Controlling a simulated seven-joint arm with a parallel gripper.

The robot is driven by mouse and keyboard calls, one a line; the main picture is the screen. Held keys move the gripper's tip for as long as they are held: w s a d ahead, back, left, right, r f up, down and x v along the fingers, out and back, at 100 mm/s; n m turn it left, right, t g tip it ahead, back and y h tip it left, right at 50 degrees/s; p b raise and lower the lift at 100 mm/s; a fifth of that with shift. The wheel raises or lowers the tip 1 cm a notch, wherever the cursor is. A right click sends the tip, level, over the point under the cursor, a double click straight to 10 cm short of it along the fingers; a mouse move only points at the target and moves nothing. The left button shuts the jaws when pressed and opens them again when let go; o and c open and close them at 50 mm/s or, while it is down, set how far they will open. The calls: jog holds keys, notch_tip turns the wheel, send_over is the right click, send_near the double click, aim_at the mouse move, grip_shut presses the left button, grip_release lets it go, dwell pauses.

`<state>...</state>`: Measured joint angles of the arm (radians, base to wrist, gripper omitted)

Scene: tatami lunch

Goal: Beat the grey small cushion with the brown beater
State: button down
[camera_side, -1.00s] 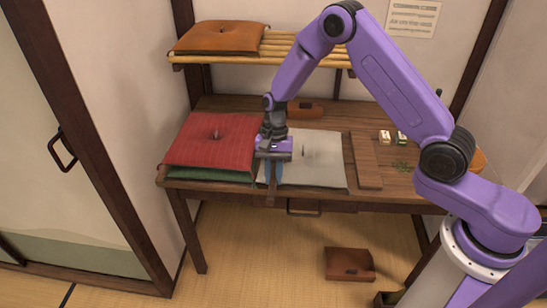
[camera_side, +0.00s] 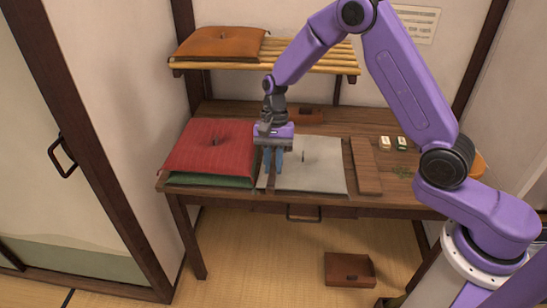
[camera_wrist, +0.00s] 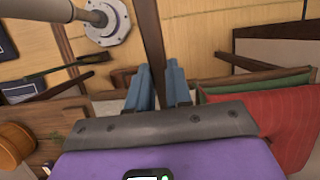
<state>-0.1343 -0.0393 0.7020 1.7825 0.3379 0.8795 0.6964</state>
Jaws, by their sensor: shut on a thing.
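The grey small cushion (camera_side: 318,172) lies flat on the desk, with a dark tuft in its middle. My gripper (camera_side: 273,170) is over its left edge, pointing down, its blue fingers shut on the brown beater (camera_side: 271,184). In the wrist view the beater (camera_wrist: 152,35) is a dark brown bar between the fingertips (camera_wrist: 158,75), running out to the top edge. Whether the beater touches the cushion I cannot tell.
A red cushion (camera_side: 210,150) on a green one (camera_side: 210,180) sits close left of my gripper. A brown board (camera_side: 365,165) lies right of the grey cushion. An orange cushion (camera_side: 220,43) rests on the slatted shelf (camera_side: 310,55) above. A brown tray (camera_side: 349,269) is on the floor.

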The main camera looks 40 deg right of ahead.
notch_tip(320, 180, down, 7)
notch_tip(320, 180, up, 9)
jog(key=shift+r, duration=0.1)
jog(key=w+d+m, duration=0.2)
jog(key=d, duration=0.8)
jog(key=w+d+m+t+y, duration=0.1)
jog(key=w+d+m, duration=0.1)
jog(key=d, duration=0.8)
jog(key=shift+w+d+m, duration=0.3)
jog(key=shift+w, duration=0.2)
